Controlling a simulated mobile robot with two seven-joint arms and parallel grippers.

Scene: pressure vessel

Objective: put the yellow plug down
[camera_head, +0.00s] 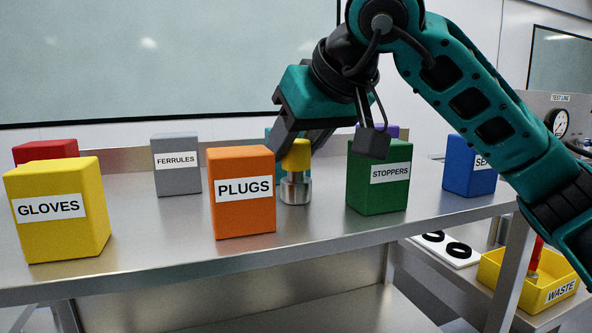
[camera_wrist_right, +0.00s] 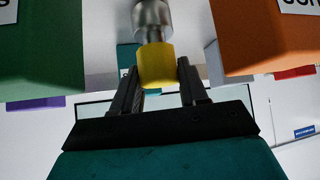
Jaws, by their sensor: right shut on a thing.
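The yellow plug (camera_head: 297,155) has a yellow cap over a silver metal body. It is upright in the head view, between the orange PLUGS box (camera_head: 242,192) and the green STOPPERS box (camera_head: 378,178). My right gripper (camera_head: 298,146) reaches in from above and is shut on the yellow part. The wrist view shows the plug (camera_wrist_right: 157,64) between the two dark fingers of my right gripper (camera_wrist_right: 158,76). The metal end is at or just above the steel shelf (camera_head: 330,225); I cannot tell if it touches. My left gripper is not in view.
A yellow GLOVES box (camera_head: 57,215), a grey FERRULES box (camera_head: 177,165), a red box (camera_head: 45,151) and a blue box (camera_head: 470,165) stand on the shelf. A yellow WASTE tray (camera_head: 500,276) and black rings (camera_head: 458,250) are lower right. The shelf's front edge is bare.

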